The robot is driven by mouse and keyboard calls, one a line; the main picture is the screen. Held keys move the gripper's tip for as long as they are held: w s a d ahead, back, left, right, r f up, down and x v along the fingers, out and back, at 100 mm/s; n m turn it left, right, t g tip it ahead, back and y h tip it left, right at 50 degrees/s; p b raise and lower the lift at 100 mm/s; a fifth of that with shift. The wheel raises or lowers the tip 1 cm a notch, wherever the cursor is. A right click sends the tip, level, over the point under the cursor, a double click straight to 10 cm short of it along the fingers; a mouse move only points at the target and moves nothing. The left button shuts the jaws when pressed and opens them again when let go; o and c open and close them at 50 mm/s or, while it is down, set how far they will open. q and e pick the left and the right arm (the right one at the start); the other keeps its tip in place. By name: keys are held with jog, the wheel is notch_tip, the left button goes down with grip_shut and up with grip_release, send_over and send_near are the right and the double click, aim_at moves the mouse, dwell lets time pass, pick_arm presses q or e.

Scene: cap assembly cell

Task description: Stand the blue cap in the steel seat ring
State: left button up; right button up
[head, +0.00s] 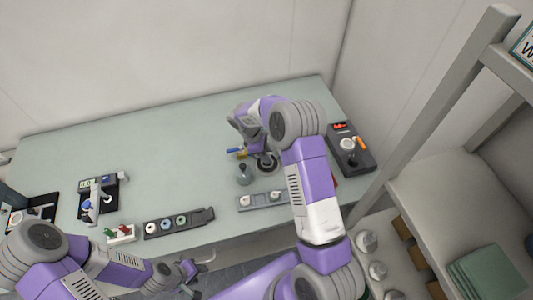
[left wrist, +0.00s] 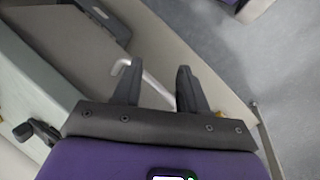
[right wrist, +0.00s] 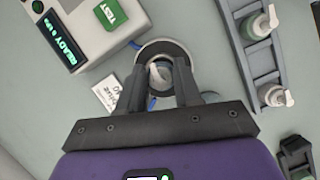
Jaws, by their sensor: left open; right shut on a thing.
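My right gripper (right wrist: 162,68) is shut at the steel seat ring (right wrist: 166,43), its fingers over the ring's opening. In the head view the right gripper (head: 245,142) is beside the ring (head: 266,167), partly covered by my arm. Blue parts, which I take for the blue cap (right wrist: 152,103), show between the fingers; blue also sticks out left of the gripper in the head view (head: 233,150). The fingers hide most of the cap, so I cannot tell whether it touches the ring or is upright. My left gripper (left wrist: 157,72) is open and empty near the table's front edge.
A tester with a lit display (right wrist: 60,42) and green button stands beside the ring. A grey rack (right wrist: 248,55) of pump-topped pieces is on the other side. A grey bottle (head: 244,175) stands near the ring.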

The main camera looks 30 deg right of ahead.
jog(key=shift+s+f, duration=0.1)
jog(key=shift+f, duration=0.2)
jog(key=shift+f+b, duration=0.25)
jog(key=shift+b, duration=0.1)
jog(key=shift+d+f, duration=0.1)
jog(key=shift+f, duration=0.05)
dwell(0.7)
jog(key=o, duration=0.8)
jog(key=shift+r+p, duration=2.4)
jog(key=shift+r, duration=1.15)
